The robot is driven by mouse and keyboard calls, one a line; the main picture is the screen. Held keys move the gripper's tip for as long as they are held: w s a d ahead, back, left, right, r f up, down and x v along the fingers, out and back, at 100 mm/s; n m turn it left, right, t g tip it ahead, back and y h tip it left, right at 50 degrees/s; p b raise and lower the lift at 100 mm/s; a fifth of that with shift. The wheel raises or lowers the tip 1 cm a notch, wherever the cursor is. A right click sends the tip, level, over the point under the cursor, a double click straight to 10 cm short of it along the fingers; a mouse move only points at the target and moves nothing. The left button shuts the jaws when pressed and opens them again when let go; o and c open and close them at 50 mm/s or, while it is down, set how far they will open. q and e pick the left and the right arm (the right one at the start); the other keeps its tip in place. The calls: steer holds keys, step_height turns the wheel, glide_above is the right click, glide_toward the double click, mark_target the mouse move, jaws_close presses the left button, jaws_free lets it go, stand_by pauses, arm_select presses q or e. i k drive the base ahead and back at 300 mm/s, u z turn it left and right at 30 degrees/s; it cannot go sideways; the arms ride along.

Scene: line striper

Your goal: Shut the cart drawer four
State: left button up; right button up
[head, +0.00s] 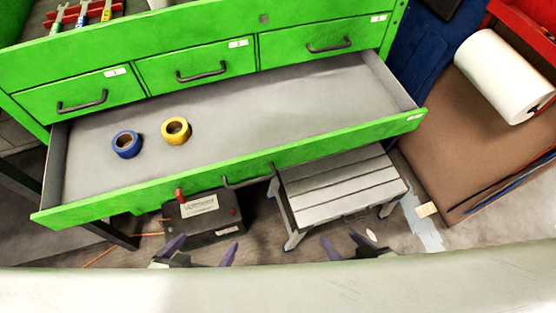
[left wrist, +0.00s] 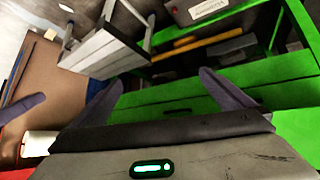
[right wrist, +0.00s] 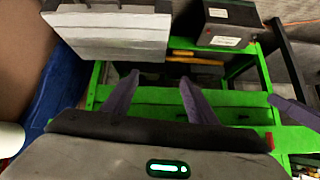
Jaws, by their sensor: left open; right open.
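The wide bottom drawer of the green cart, drawer four (head: 330,146), is pulled far out; a small label sits at the right end of its front. Its dark handle (head: 228,184) shows only in part below the front's top edge. A blue tape roll (head: 126,144) and a yellow tape roll (head: 176,131) lie inside on the grey floor. My left gripper (head: 203,248) and my right gripper (head: 344,245) are both open and empty, in front of and apart from the drawer front. The fingers of the left gripper also show in the left wrist view (left wrist: 160,88), those of the right in the right wrist view (right wrist: 158,90).
Three smaller drawers (head: 196,72) above are shut. A grey step stool (head: 340,185) and a dark voltmeter box (head: 205,215) stand on the floor under the open drawer's front. A brown cart with a white paper roll (head: 505,75) is at the right.

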mark_target(246, 126)
steer(key=u, duration=1.45)
steer(key=k, duration=0.65)
steer(key=z, duration=1.5)
